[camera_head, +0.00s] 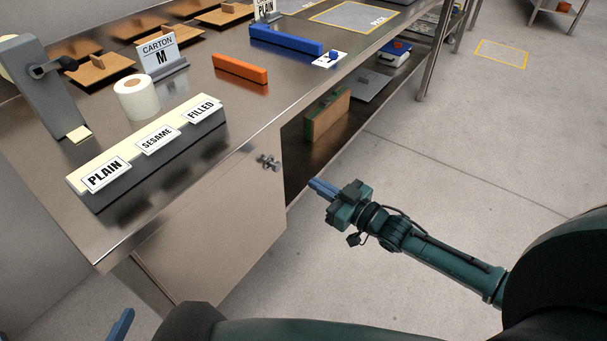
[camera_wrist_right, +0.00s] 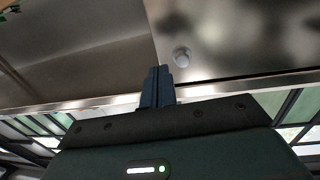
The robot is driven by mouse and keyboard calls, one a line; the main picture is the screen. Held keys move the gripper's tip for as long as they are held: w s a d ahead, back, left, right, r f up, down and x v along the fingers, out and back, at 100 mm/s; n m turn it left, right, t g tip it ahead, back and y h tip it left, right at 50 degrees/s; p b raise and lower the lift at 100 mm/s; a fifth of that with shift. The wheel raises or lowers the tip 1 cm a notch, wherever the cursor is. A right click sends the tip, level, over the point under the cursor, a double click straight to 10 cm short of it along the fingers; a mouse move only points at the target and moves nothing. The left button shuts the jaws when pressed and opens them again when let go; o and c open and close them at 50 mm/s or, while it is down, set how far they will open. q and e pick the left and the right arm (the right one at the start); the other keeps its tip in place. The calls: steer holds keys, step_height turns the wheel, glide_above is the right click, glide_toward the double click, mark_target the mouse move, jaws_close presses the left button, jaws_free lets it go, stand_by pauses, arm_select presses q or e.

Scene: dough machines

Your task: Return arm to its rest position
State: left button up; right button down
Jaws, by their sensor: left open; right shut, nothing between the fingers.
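My right arm reaches in from the lower right of the head view. Its right gripper (camera_head: 322,188) is shut and empty, with blue fingers together, over the floor in front of the steel cabinet. The fingers also show together in the right wrist view (camera_wrist_right: 158,72), with a round knob (camera_wrist_right: 182,57) beyond them. My left gripper (camera_head: 65,324) shows only by its blue fingers at the bottom left edge, wide apart and empty. The rest of it is hidden.
The steel counter (camera_head: 185,205) has a door with a handle (camera_head: 268,162) below it. On top are a label holder (camera_head: 150,150), a paper roll (camera_head: 137,98), an orange bar (camera_head: 240,69) and a blue bar (camera_head: 286,39). A lower shelf holds a green-brown board (camera_head: 327,115).

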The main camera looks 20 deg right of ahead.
steer(key=v, duration=0.4)
steer(key=shift+d, duration=0.25)
steer(key=shift+s, duration=0.1)
